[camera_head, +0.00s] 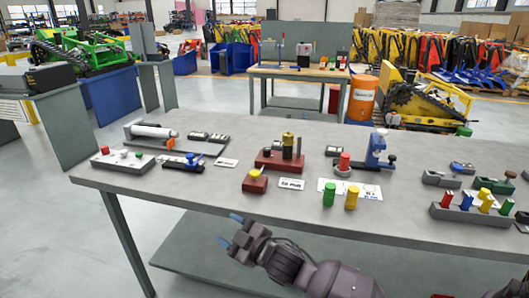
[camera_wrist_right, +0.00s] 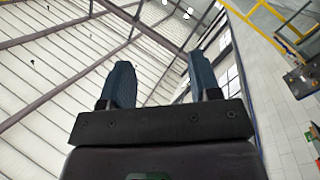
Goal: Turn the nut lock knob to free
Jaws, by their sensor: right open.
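I cannot tell for sure which part is the nut lock knob. A dark red base (camera_head: 268,160) with an upright brass-topped cylinder (camera_head: 287,140) stands mid-table. In front of it is a small red block (camera_head: 254,184) with a yellow knob (camera_head: 256,171) on top. The lettering on the nearby white label (camera_head: 290,184) is too small to read. My right gripper (camera_head: 230,230) is open and empty, apart from these parts, by the table's front edge. My left gripper is not in view.
Green (camera_head: 329,195) and yellow (camera_head: 351,197) cylinders stand near the front edge. A blue fixture (camera_head: 377,150) and a rack of coloured pegs (camera_head: 470,209) are at right.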

